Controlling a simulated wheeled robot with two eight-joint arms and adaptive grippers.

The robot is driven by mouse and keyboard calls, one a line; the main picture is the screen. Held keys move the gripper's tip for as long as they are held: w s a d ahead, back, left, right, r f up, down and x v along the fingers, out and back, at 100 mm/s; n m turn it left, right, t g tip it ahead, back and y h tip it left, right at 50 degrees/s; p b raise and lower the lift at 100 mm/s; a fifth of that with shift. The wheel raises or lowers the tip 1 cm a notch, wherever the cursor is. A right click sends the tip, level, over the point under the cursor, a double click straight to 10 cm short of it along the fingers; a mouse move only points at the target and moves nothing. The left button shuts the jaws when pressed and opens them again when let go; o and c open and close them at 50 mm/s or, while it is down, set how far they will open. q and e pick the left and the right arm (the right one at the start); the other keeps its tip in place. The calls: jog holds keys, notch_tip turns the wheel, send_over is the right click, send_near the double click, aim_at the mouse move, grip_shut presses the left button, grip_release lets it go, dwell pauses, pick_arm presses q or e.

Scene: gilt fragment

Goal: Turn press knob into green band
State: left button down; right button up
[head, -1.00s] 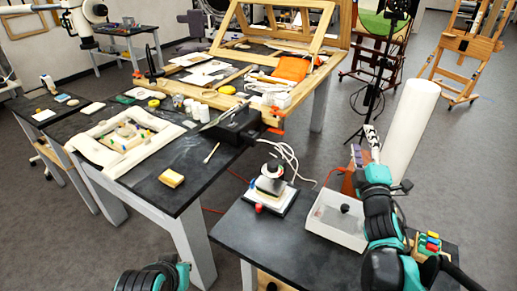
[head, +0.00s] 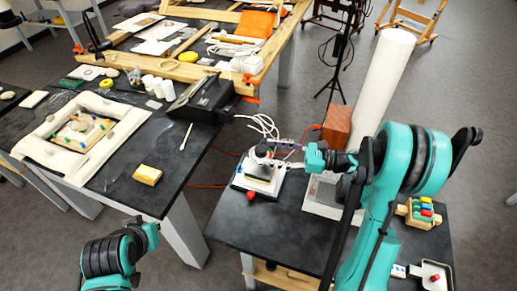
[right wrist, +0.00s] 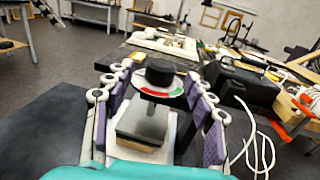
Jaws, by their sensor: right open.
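The press (head: 262,171) stands on a white base on the small dark table in the head view. Its black knob (right wrist: 160,71) sits on top, above a pale dial (right wrist: 163,92) with red and green on its rim. Where the knob's mark points cannot be told. My right gripper (head: 277,157) reaches the press from the right. In the right wrist view its purple-padded fingers are open, one on each side of the knob, with gaps to it. Only part of my left arm shows at the bottom left of the head view; its gripper is not visible.
A white tray (head: 322,205) lies beneath my right forearm. A white cylinder (head: 383,80) and a brown box (head: 337,124) stand behind it. A red knob (head: 250,196) is at the press's front. A white cable (right wrist: 262,158) runs right of the press. The table's front left is bare.

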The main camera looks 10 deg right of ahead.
aim_at(260, 148)
jog(key=shift+b+x, duration=0.3)
jog(key=shift+x, duration=1.85)
jog(key=c, duration=1.2)
jog(key=shift+t, duration=0.3)
